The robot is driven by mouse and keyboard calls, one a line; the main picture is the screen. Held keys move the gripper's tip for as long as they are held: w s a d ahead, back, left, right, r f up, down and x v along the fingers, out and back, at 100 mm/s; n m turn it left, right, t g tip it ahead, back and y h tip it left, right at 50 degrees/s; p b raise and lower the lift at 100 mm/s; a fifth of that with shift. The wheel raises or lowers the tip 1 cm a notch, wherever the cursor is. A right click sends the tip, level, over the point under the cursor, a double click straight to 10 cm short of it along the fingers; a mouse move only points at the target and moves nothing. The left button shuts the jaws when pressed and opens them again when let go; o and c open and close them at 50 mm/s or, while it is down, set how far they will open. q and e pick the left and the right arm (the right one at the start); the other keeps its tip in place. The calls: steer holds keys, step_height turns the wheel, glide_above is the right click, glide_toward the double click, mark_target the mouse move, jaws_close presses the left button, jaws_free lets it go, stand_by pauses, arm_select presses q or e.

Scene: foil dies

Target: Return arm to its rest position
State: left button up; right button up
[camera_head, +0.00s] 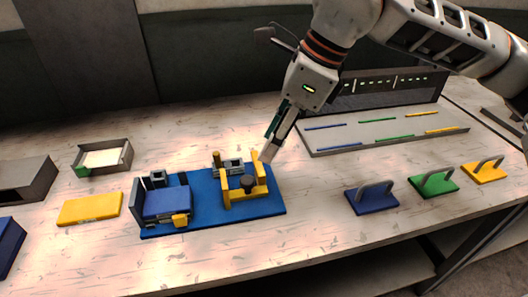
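My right gripper (268,150) hangs from the arm that comes in at the upper right. Its fingers point down beside the right end of a blue base plate (205,188). The fingertips are close to a yellow frame (247,192) on that plate; I cannot tell whether they touch it. The fingers are seen nearly edge-on, so their opening is unclear, and I see nothing between them. My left gripper is not in view.
A blue block (166,202) sits on the plate's left part. A yellow block (90,209) and a grey tray (126,155) stand left. Handled dies in blue (372,203), green (434,187) and yellow (484,175) stand right. A grey rack (345,137) with colored strips lies behind.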

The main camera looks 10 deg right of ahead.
steer(key=shift+s+d+r, duration=0.1)
steer(key=shift+r, duration=0.35)
